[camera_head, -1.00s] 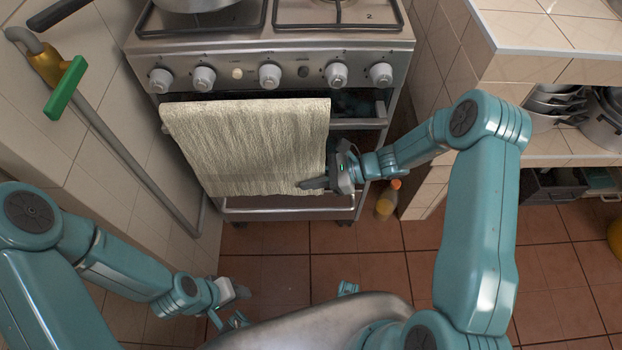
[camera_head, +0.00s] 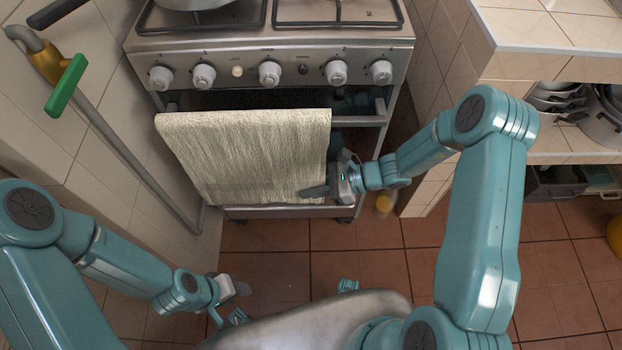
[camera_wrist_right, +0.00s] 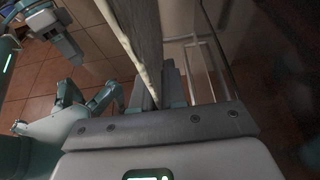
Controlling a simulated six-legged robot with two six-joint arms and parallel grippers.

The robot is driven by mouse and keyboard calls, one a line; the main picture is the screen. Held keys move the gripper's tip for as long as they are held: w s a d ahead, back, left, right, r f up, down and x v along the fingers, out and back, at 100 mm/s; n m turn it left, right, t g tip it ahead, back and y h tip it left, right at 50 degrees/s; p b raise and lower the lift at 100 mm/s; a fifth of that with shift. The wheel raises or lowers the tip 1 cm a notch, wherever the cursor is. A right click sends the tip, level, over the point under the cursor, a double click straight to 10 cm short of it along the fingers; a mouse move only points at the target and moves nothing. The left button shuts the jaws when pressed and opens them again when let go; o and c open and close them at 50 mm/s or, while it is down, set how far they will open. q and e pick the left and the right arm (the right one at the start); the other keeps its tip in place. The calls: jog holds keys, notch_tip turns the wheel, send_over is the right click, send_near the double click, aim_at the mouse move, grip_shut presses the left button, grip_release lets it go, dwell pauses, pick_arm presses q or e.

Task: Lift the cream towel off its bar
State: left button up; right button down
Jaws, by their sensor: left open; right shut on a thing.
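The cream towel (camera_head: 245,155) hangs as a broad flat sheet in front of the oven, its top edge near the height of its bar (camera_head: 360,121). Only the bar's right part shows clearly; whether the towel still touches it I cannot tell. My right gripper (camera_head: 318,191) is shut on the towel's lower right edge. In the right wrist view the towel (camera_wrist_right: 140,45) runs as a pale strip down between the fingers (camera_wrist_right: 158,88). My left gripper (camera_head: 240,304) is open and empty, low at the left, well away from the towel.
The stove (camera_head: 270,50) with its row of knobs stands behind the towel. A pipe with a green-handled valve (camera_head: 65,86) runs along the left wall. A bottle (camera_head: 384,203) stands on the floor right of the oven. Pots (camera_head: 600,118) fill the right shelf. The tiled floor in front is mostly clear.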

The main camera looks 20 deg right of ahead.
jog(key=s+a+b, duration=0.1)
jog(key=s+a, duration=0.2)
jog(key=s, duration=0.7)
jog(key=shift+s, duration=0.15)
dwell(0.4)
